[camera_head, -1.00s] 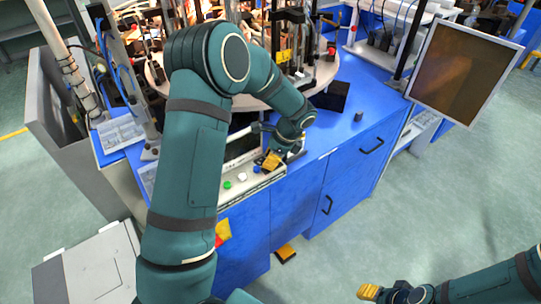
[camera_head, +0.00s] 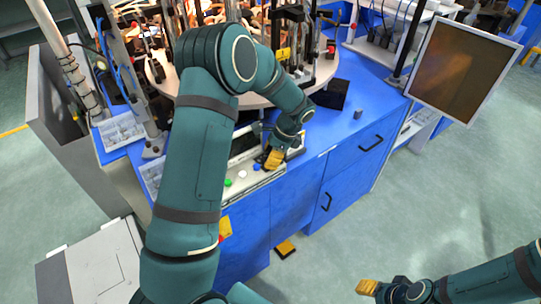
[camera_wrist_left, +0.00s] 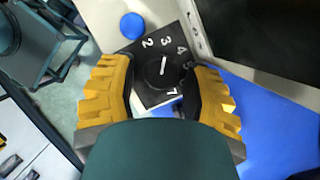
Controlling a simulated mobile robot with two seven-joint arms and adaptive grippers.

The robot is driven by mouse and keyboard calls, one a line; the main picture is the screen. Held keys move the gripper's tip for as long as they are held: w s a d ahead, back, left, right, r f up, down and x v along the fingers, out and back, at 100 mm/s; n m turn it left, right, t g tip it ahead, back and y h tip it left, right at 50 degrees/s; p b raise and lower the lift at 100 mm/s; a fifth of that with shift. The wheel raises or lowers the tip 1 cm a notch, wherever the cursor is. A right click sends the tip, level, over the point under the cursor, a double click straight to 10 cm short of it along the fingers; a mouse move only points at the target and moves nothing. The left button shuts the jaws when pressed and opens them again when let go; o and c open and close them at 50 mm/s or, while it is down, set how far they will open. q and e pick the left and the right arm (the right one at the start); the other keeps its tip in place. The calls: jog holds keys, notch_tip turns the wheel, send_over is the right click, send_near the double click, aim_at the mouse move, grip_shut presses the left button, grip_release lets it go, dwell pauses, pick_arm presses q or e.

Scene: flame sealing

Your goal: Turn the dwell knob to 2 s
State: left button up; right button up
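The dwell knob (camera_wrist_left: 161,71) is a round black dial with a white pointer line on a black number plate (camera_wrist_left: 150,100) in the left wrist view. Its line points up, close to the 3; the 2 sits left of that and the 4 right. My left gripper (camera_wrist_left: 165,92) is open, its yellow-backed fingers on either side of the knob. I cannot tell whether they touch it. In the head view the left gripper (camera_head: 273,159) is at the panel's right end and hides the knob. My right gripper (camera_head: 368,288) is at the lower right, away from the bench; its opening is unclear.
A blue button (camera_wrist_left: 133,26) lies beside the number plate. In the head view, the control panel (camera_head: 215,195) also carries a green button (camera_head: 228,182) and a white button (camera_head: 242,174). The blue bench (camera_head: 375,108) and a round turntable (camera_head: 325,72) stand behind.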

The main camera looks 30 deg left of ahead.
pick_arm(q)
jog(key=v, duration=1.2)
